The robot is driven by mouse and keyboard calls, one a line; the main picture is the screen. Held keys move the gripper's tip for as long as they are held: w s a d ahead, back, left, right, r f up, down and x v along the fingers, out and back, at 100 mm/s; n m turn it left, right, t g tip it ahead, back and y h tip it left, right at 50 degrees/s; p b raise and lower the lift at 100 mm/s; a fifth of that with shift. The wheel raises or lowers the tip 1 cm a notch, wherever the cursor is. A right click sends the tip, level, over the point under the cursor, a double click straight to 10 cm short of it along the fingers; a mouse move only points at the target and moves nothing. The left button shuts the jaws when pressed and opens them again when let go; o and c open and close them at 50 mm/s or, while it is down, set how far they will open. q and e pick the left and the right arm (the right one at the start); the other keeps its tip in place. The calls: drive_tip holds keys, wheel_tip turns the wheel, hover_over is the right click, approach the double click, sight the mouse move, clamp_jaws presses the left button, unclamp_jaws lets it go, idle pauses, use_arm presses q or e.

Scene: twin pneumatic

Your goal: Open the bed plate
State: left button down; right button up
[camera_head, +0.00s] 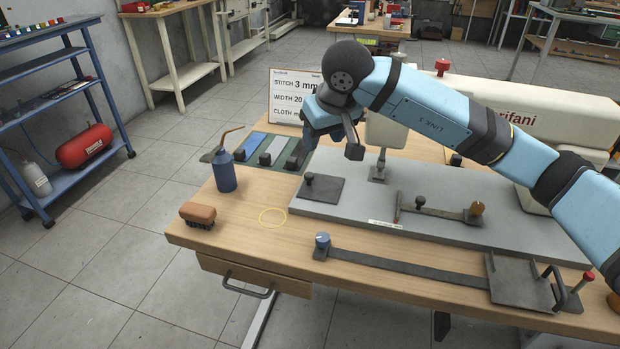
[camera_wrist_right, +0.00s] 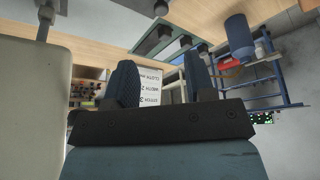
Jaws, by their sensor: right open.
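A dark square plate with a black knob, which looks like the bed plate (camera_head: 322,190), lies flat at the left end of the grey machine bed (camera_head: 440,220). My right gripper (camera_head: 333,140) hangs above and beyond the plate, clear of it, in front of the sign. In the right wrist view my right gripper (camera_wrist_right: 161,85) has its two blue fingers apart with nothing between them. The plate cannot be made out in the wrist view. My left gripper is not in view.
The sewing machine's presser foot (camera_head: 378,170) stands just right of the plate. A lever bar with knobs (camera_head: 435,210) lies on the bed. A blue oil can (camera_head: 224,170), a brush (camera_head: 198,214) and a sign (camera_head: 295,97) stand on the table. A yellow ring (camera_head: 272,218) marks bare wood.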

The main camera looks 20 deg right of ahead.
sight(309, 174)
drive_tip(key=b+x, duration=0.2)
drive_tip(key=x, duration=1)
drive_tip(key=shift+s+a+f+b, duration=0.1)
drive_tip(key=shift+a+f+b, duration=0.1)
drive_tip(key=shift+b, duration=0.1)
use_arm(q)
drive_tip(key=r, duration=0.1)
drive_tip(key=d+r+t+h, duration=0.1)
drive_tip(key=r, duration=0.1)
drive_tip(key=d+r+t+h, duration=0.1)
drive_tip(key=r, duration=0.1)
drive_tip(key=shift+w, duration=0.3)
use_arm(e)
drive_tip(key=shift+w+f, duration=0.2)
drive_tip(key=shift+f, duration=0.15)
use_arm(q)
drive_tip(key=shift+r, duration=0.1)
